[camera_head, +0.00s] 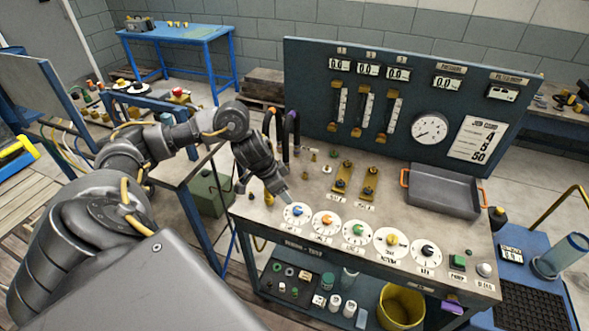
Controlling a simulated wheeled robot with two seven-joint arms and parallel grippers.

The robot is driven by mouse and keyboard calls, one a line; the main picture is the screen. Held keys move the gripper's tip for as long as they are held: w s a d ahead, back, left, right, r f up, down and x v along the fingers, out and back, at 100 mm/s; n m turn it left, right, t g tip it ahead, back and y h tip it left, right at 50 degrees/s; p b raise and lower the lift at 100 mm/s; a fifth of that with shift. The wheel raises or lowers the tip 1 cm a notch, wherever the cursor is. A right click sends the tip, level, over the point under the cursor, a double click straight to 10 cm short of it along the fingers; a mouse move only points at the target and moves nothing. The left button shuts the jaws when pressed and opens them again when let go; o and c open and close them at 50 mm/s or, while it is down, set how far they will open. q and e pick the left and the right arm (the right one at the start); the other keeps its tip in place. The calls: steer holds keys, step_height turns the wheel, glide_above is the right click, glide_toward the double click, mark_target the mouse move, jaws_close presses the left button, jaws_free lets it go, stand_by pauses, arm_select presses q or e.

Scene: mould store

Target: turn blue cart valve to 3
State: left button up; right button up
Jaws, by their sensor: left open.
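The blue valve knob (297,211) sits at the centre of a round white dial at the left end of a row of dials along the cart's front edge. The dial's marks are too small to read. My left gripper (284,196) comes in from the left and points down, its tips just above and behind the left side of the blue dial. It is open, with nothing seen between its fingers; I cannot tell whether it touches the dial. The cart (310,178) has a grey top and a dark blue back panel. My right gripper is not in view.
Right of the blue dial are orange (327,220), green (358,230), yellow (391,240) and black (428,250) knobs. Brass fittings (343,177) stand behind them. A grey tray (444,192) is at right. A yellow bucket (401,306) stands on the lower shelf.

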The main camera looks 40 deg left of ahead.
mark_target(297, 209)
arm_select(q)
steer(key=x, duration=1)
steer(key=shift+w+f, duration=0.1)
steer(key=shift+f, duration=0.25)
steer(key=c, duration=1)
